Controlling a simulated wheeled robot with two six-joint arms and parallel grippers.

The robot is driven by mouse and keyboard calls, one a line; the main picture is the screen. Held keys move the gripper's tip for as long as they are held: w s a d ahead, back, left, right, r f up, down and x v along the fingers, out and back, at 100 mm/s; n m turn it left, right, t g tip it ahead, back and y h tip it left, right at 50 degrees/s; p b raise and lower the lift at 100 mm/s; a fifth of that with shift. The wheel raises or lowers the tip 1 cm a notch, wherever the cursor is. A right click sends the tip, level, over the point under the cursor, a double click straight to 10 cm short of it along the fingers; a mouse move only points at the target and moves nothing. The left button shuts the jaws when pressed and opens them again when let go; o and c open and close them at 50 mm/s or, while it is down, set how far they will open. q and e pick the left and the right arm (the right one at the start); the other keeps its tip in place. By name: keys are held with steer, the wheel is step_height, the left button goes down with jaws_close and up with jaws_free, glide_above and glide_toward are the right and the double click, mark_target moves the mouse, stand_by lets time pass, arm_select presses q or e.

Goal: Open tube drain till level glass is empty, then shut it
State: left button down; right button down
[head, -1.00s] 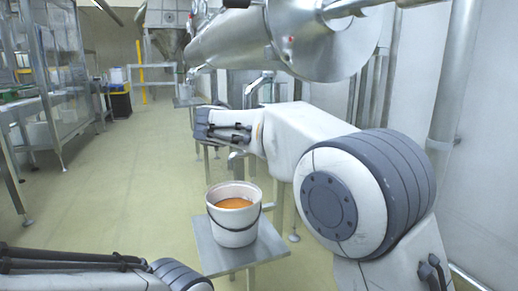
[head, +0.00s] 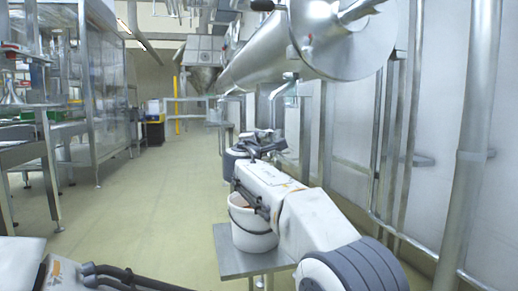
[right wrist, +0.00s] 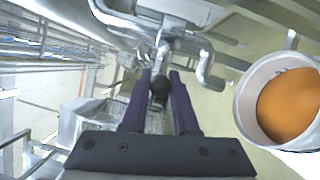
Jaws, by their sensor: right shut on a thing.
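The tube is a long steel cylinder (head: 265,60) with a round end cap, at the upper middle of the head view. A bent drain pipe (head: 283,92) hangs from its underside. My right gripper (head: 264,144) is beyond the bucket, below the tube. In the right wrist view its two dark fingers (right wrist: 160,88) are shut on a black round knob (right wrist: 159,84), with steel pipework just beyond. I cannot make out the level glass. My left forearm shows at the lower left of the head view; its gripper is out of the picture.
A white bucket (head: 246,238) stands on a small steel table (head: 228,258), partly hidden by my right arm. Orange liquid (right wrist: 290,106) fills much of it. Steel racks (head: 45,150) stand at left. The floor aisle (head: 150,190) is clear.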

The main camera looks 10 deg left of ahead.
steer(key=shift+s+f, duration=0.1)
stand_by(0.4)
steer(key=c, duration=0.7)
jaws_free()
steer(key=shift+s+b, duration=0.5)
steer(key=shift+b, duration=0.05)
steer(key=s, duration=0.3)
steer(key=s+b, duration=0.1)
steer(key=s, duration=0.2)
steer(key=s+d+f+b, duration=0.1)
steer(key=s, duration=0.2)
steer(key=shift+s+d, duration=0.1)
steer(key=shift+s, duration=0.1)
steer(key=shift+r, duration=0.1)
